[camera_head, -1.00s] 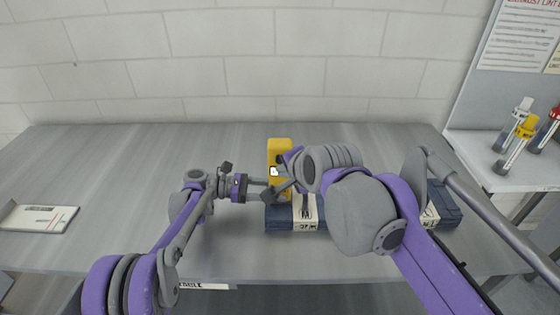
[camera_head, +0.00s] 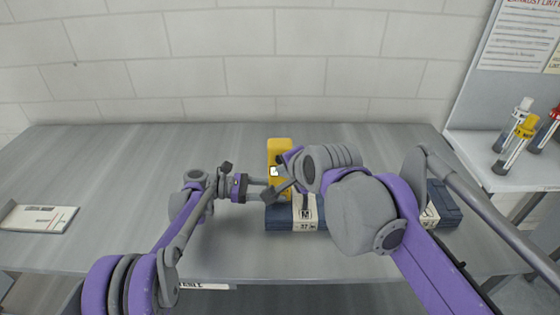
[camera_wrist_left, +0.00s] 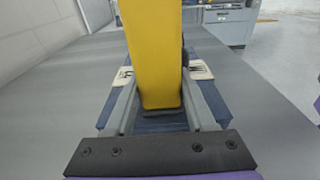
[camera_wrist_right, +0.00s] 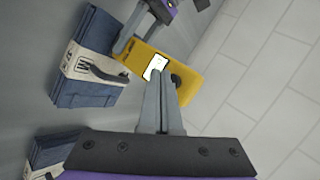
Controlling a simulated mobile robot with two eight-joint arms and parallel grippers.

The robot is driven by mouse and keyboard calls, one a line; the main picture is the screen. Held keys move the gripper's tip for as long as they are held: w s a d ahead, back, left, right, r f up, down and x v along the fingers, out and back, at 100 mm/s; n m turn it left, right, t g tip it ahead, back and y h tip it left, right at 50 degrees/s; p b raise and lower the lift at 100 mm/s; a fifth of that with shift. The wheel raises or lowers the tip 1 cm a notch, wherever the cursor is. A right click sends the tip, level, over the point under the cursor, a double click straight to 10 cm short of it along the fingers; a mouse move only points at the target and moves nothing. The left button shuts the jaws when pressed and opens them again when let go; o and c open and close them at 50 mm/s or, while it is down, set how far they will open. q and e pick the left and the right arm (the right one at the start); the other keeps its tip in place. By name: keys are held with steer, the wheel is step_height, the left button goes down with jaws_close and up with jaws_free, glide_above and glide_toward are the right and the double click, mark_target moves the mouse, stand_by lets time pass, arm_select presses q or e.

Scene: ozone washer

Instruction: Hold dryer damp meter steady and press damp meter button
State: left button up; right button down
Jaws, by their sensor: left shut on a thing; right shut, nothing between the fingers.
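The yellow damp meter (camera_head: 280,146) stands upright at the middle of the table, and its plain yellow side fills the middle of the left wrist view (camera_wrist_left: 152,50). My left gripper (camera_head: 268,183) is shut on its lower part, with a finger on each side. In the right wrist view, the meter (camera_wrist_right: 195,82) shows a lit pale screen (camera_wrist_right: 154,66) and a dark round part (camera_wrist_right: 176,80). My right gripper (camera_wrist_right: 160,82) is shut and empty, its fingertips over the meter's face beside the screen. I cannot tell whether they touch it. The button is not clearly visible.
A folded dark blue bundle with a cream band (camera_head: 285,217) lies in front of the meter; another (camera_head: 444,206) lies to the right. A white card or box (camera_head: 38,219) is at the left. Bottles (camera_head: 514,125) stand on the right side table. The table's left back is clear.

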steer(key=shift+w, duration=0.1)
steer(key=shift+w, duration=0.3)
steer(key=shift+w, duration=0.55)
stand_by(0.5)
steer(key=shift+s, duration=1)
steer(key=shift+s, duration=2.5)
arm_select(q)
steer(key=o, duration=1.1)
steer(key=shift+c, duration=0.2)
